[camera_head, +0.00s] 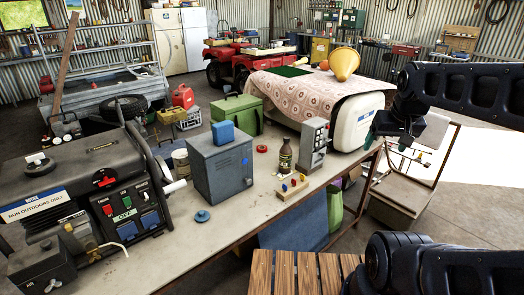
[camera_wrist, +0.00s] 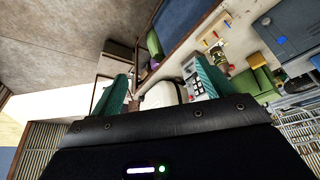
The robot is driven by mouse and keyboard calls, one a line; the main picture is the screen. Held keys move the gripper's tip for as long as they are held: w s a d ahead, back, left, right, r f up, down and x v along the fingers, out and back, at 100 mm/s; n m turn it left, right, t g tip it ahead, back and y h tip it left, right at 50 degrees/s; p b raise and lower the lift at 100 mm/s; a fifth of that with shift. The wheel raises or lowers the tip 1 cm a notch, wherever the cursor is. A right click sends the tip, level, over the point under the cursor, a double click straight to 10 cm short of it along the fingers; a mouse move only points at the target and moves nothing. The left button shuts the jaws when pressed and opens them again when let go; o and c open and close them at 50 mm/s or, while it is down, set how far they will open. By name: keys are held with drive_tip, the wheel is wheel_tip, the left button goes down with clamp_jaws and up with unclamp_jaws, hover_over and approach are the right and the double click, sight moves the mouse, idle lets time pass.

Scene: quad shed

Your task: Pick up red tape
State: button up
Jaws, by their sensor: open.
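A small red ring, which looks like the red tape (camera_head: 262,149), lies flat on the workbench (camera_head: 262,205), behind and left of a dark brown bottle (camera_head: 285,156). My gripper (camera_head: 388,141) is in the air to the right of the bench, well apart from the tape. In the wrist view its two teal fingers (camera_wrist: 159,72) are spread with nothing held between them.
A grey meter box (camera_head: 314,144) and a wooden peg block (camera_head: 291,186) stand near the bottle. A blue-grey metal box (camera_head: 220,165) is left of the tape, with a green case (camera_head: 237,114) behind. A generator (camera_head: 85,195) fills the bench's left end. The bench front is mostly clear.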

drive_tip(key=w+a+r+n+g, duration=0.1)
drive_tip(key=w+a+r+n, duration=0.15)
drive_tip(key=w, duration=0.55)
drive_tip(key=w+a+r+n, duration=0.2)
drive_tip(key=w+r, duration=0.1)
drive_tip(key=w, duration=0.5)
drive_tip(key=w+a+f+n, duration=0.1)
drive_tip(key=w+a+n, duration=0.15)
drive_tip(key=w, duration=0.35)
drive_tip(key=w+a+f+n+g, duration=0.1)
drive_tip(key=w+a, duration=0.3)
drive_tip(key=w, duration=0.2)
drive_tip(key=w+a+n, duration=0.1)
drive_tip(key=w+a, duration=0.2)
drive_tip(key=w, duration=0.4)
drive_tip(key=w+a+f+n+g+y, duration=0.15)
drive_tip(key=w+a+f+n, duration=0.55)
drive_tip(key=w+a+f, duration=1.4)
drive_tip(key=f, duration=0.3)
drive_tip(key=w+a+f+n, duration=0.1)
drive_tip(key=w+a+f, duration=0.1)
drive_tip(key=f, duration=0.3)
drive_tip(key=w+a+f+n+g, duration=0.1)
drive_tip(key=f, duration=0.4)
drive_tip(key=shift+w+a+f, duration=0.2)
drive_tip(key=shift+w+a, duration=0.15)
drive_tip(key=shift+f, duration=3.1)
drive_tip(key=shift+a, duration=0.1)
drive_tip(key=c, duration=1.1)
drive_tip(key=shift+o, duration=0.2)
